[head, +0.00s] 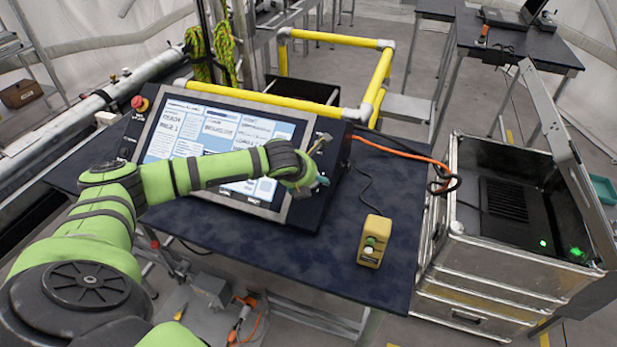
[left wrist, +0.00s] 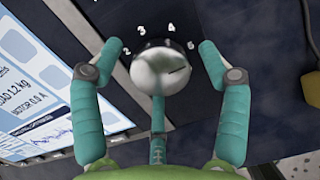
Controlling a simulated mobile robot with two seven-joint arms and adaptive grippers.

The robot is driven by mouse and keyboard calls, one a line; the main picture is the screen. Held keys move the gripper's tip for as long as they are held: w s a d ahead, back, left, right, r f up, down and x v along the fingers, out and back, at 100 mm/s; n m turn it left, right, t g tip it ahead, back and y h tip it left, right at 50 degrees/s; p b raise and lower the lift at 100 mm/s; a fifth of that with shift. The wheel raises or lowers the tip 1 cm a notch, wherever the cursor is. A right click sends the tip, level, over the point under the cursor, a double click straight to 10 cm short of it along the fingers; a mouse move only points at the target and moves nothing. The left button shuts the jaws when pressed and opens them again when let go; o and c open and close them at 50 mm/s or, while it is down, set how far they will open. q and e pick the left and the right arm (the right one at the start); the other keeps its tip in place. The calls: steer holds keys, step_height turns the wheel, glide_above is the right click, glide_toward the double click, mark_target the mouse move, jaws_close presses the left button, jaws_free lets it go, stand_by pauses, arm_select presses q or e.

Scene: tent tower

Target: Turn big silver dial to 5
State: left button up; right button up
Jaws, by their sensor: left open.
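The big silver dial (left wrist: 160,72) shows in the left wrist view as a round, shiny knob on a dark panel. White numerals 2, 3, 4 and 5 arc around its far side. A dark line on its face points right, somewhat below the 5. My left gripper (left wrist: 160,48) is open, with one teal finger on each side of the dial. Small gaps seem to show between the fingers and the knob. In the head view my left gripper (head: 318,182) is at the right end of the console, and the dial is hidden there. My right gripper is not in view.
The console's screen (head: 215,140) lies left of the gripper, with a red emergency button (head: 139,103) at its far left corner. A yellow button box (head: 374,241) stands on the dark table (head: 335,270). An open metal case (head: 500,260) stands at right.

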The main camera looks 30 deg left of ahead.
arm_select(q)
steer(key=shift+s+r, duration=0.1)
steer(key=shift+r, duration=0.1)
steer(key=v, duration=1.1)
steer(key=shift+s+r, duration=0.2)
steer(key=shift+r, duration=0.05)
steer(key=shift+d+f, duration=0.1)
